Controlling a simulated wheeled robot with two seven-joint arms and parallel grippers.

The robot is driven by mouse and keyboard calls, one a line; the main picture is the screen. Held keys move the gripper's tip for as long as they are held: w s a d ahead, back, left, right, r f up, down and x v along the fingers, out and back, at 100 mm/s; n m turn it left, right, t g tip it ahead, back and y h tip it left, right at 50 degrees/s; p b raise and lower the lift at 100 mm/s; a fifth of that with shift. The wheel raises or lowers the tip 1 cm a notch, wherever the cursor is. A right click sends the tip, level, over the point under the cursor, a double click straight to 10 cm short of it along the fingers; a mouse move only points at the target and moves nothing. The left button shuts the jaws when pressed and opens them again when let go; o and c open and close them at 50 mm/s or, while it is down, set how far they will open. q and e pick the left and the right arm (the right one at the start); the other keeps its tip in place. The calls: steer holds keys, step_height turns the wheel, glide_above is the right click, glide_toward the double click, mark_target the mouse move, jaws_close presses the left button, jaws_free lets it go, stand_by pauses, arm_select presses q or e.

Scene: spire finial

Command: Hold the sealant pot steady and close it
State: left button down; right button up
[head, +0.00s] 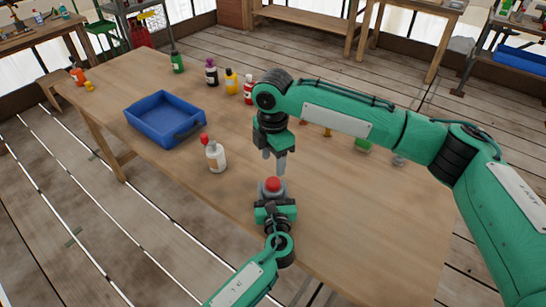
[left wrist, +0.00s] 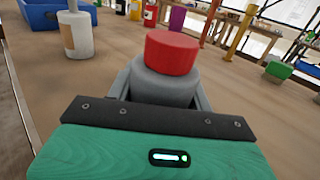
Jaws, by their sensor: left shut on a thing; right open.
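The sealant pot (head: 272,190) is a grey pot with a red cap (head: 273,183) on top, standing near the front edge of the table. My left gripper (head: 272,201) is shut on the pot from the front. In the left wrist view the grey pot (left wrist: 165,84) sits between the fingers, with the red cap (left wrist: 171,52) on it. I cannot tell how tightly the cap sits. My right gripper (head: 274,164) is open and empty, pointing down just above the cap and apart from it. The pot's lower part is hidden by my left gripper.
A white bottle with a red top (head: 216,157) stands left of the pot. A blue tray (head: 135,126) lies farther left. Several bottles, including a yellow one (head: 231,82), stand at the back. Small items, one green (head: 363,146), lie behind my right arm. The table's front right is clear.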

mark_target(273, 181)
steer(key=shift+f, duration=4)
steer(key=c, duration=1)
steer(key=o, duration=1.2)
steer(key=shift+c, duration=0.2)
step_height(273, 181, up, 12)
